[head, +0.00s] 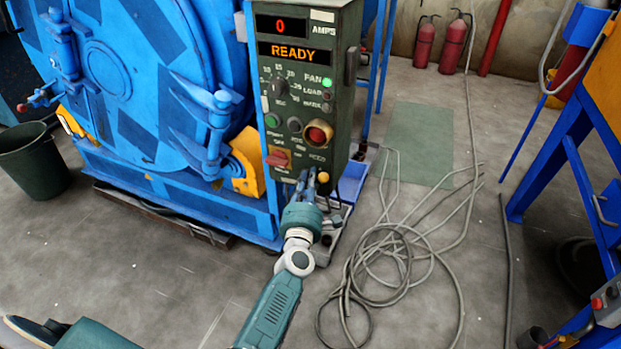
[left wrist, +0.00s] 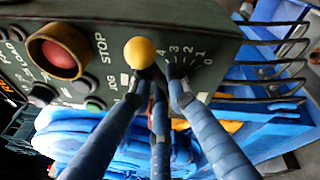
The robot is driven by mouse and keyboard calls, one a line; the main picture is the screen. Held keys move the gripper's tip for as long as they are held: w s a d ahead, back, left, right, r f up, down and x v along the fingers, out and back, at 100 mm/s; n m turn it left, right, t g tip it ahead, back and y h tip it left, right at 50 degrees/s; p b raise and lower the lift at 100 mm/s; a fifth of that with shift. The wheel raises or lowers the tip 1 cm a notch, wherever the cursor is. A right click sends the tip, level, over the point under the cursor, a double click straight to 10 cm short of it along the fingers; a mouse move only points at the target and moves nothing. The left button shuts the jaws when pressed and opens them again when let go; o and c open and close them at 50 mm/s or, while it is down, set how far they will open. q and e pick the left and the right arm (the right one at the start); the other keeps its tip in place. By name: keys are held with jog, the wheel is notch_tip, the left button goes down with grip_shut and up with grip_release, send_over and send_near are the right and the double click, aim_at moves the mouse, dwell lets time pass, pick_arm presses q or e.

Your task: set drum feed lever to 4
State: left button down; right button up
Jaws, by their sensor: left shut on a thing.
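The feed lever shows its yellow ball knob (head: 323,178) at the bottom of the dark green control panel (head: 343,75). In the left wrist view the yellow knob (left wrist: 141,52) is beside the 4 end of the printed scale (left wrist: 186,54), which reads 4, 3, 2, 1, 0. Its stem is mostly hidden by the fingers, so I cannot tell the exact setting. My left gripper (head: 311,178) is shut on the lever just below the knob; its blue-grey fingers (left wrist: 160,78) also show in the left wrist view. My right gripper is not in view.
The panel displays 0 amps and READY (head: 289,51). A red stop button (head: 318,133) is above the lever. The blue drum machine (head: 140,90) stands left. Loose grey cables (head: 395,255) lie on the floor right of my arm. A blue frame (head: 570,150) stands far right.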

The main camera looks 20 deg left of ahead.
pick_arm(q)
jog(key=shift+d+f, duration=0.1)
dwell(0.4)
jog(key=c, duration=1.7)
grip_release()
jog(key=shift+o, duration=0.2)
jog(key=v, duration=1.2)
